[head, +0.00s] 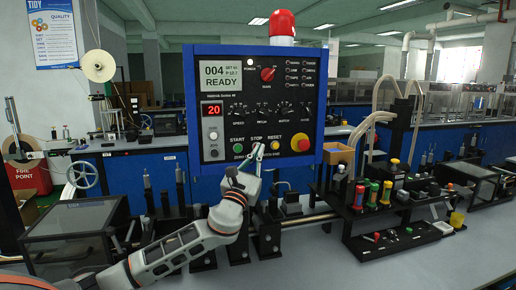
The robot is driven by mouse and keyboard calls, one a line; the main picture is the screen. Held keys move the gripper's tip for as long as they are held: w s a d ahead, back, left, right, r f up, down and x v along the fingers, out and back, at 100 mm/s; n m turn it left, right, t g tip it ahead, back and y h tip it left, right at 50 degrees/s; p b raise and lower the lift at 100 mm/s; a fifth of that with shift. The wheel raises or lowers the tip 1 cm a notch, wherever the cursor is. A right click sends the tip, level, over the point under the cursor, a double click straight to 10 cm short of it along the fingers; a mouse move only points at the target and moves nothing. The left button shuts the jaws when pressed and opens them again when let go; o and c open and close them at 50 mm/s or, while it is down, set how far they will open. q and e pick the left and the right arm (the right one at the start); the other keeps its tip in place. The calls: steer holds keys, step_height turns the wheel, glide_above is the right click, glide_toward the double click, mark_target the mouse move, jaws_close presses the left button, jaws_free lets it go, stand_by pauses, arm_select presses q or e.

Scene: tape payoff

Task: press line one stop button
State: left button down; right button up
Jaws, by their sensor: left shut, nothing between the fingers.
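The control panel (222,115) is a black face in a blue frame, upright in the middle of the head view. Its display (219,75) reads 004 READY. A bottom row holds a green button under START, a button under STOP and an orange button (275,148) under RESET. My left gripper (258,150) is shut and empty, its tips at the panel under the STOP label (257,138). The tips hide most of the stop button, and I cannot tell whether they touch it. My right gripper is not in view.
A red emergency knob (304,145) on a yellow base sits right of the row. A red beacon (282,23) tops the panel. A black rack with colored bottles (373,194) stands to the right. Black-framed boxes (77,236) stand at left. The grey bench (330,262) is clear in front.

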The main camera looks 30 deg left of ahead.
arm_select(q)
steer(key=s+d+p, duration=0.3)
steer(key=s+d, duration=0.1)
steer(key=shift+d, duration=0.3)
stand_by(0.3)
stand_by(0.8)
